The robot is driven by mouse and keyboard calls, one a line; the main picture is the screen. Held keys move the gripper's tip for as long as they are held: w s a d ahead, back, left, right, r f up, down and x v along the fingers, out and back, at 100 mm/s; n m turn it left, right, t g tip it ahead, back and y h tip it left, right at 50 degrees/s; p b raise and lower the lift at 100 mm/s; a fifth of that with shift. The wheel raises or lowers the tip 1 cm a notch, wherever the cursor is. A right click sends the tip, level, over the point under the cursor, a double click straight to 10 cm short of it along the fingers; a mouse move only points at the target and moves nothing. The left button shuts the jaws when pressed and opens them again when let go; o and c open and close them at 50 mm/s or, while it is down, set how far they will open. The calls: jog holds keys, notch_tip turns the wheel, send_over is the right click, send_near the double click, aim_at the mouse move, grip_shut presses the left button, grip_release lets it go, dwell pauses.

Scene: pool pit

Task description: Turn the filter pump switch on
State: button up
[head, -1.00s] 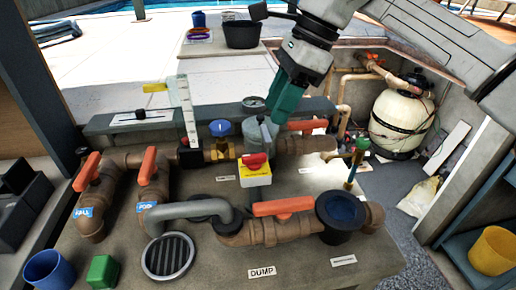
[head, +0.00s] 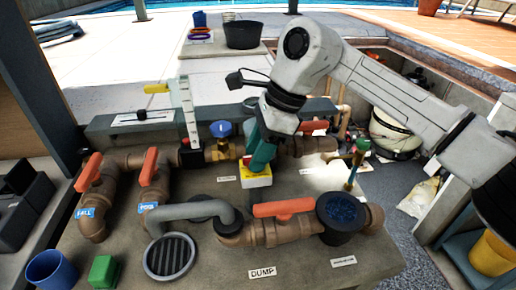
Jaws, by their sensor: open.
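The filter pump switch (head: 257,179) is a small yellow and white box on the pipework bench, in the middle of the head view. Its red knob (head: 246,160) is mostly hidden behind my gripper, with only a little red showing at the left. My gripper (head: 254,166) has teal fingers and points down at the knob from above. It is open, with its fingertips at or very near the knob. I cannot tell whether they touch it or stand around it. The knob's turned position is hidden.
Brown pipes with orange-handled valves (head: 284,207) stand in front and left of the switch. A blue-handled valve (head: 221,130) is close on the left. A blue cup (head: 50,270) and green block (head: 103,271) are at front left. The white filter tank (head: 394,135) is behind my arm.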

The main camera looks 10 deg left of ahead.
jog(key=shift+c, duration=0.4)
grip_shut()
jog(key=shift+s+f+m, duration=0.1)
jog(key=shift+m, duration=0.3)
jog(key=m+t, duration=0.1)
jog(key=m, duration=0.2)
jog(key=shift+s+f+m+t+b, duration=0.1)
jog(key=shift+m+t+b, duration=0.2)
jog(key=shift+m+t, duration=0.1)
jog(key=m, duration=0.2)
jog(key=m+t+b, duration=0.1)
jog(key=m, duration=0.1)
jog(key=shift+s+m+t+b, duration=0.1)
jog(key=shift+m+t+b, duration=0.2)
jog(key=m+h+b, duration=0.1)
jog(key=m, duration=0.1)
jog(key=m+t+b, duration=0.1)
jog(key=m+b, duration=0.1)
jog(key=m, duration=0.1)
jog(key=shift+s+a+f+h+b, duration=0.1)
jog(key=shift+a+f+h+b, duration=0.05)
jog(key=shift+h+b, duration=0.2)
jog(key=shift+m+t+h+b, duration=0.6)
jog(key=shift+m+b, duration=0.5)
jog(key=shift+m, duration=0.7)
